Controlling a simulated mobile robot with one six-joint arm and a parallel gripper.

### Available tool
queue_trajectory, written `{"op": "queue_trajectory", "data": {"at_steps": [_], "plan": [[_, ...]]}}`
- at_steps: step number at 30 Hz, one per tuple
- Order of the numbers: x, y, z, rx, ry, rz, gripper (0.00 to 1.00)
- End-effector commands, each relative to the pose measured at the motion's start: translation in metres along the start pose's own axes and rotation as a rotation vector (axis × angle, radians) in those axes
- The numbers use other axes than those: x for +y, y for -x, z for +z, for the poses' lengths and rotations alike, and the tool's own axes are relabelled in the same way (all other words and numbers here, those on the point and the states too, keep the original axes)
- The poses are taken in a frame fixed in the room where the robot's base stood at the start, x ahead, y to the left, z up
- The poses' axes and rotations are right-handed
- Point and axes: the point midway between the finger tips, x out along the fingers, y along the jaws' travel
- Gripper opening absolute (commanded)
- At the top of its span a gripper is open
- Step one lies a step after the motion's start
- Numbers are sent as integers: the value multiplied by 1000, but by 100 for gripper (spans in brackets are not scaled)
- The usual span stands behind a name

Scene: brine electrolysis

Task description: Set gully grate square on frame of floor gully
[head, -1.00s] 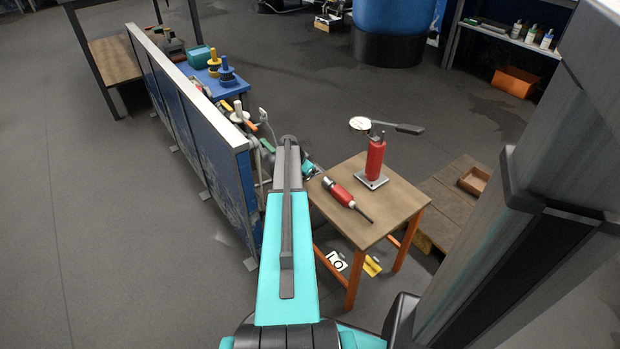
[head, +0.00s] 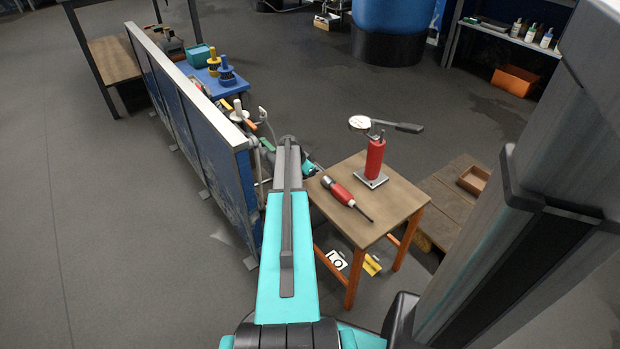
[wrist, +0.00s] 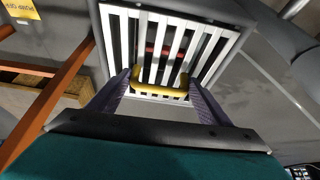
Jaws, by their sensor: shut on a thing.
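The gully grate (wrist: 178,42) shows in the wrist view as pale parallel bars with dark gaps between them. A yellow handle (wrist: 150,89) crosses its near side. My gripper (wrist: 160,88) has its two purple fingers at the ends of this handle and is shut on it. A pale square border (wrist: 228,42) surrounds the bars. I cannot tell whether it is the grate's own rim or the floor gully's frame, nor whether the grate rests on the frame. Something red shows dimly through the gaps. In the head view my arm hides the gripper, grate and gully.
A wooden table (head: 362,225) with orange legs stands right of my arm, carrying a red screwdriver-like tool (head: 343,193) and a red stand (head: 374,160). A blue partition (head: 200,130) stands to the left. A yellow tag (wrist: 22,9) lies on the floor. Open floor lies at far left.

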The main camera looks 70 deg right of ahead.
Motion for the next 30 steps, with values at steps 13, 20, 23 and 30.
{"op": "queue_trajectory", "data": {"at_steps": [13,20,23,30], "plan": [[0,-2,0,1,0,-1,36],[0,-4,1,1,0,0,36],[0,-4,2,1,0,-1,79],[0,-4,2,0,0,0,94]]}}
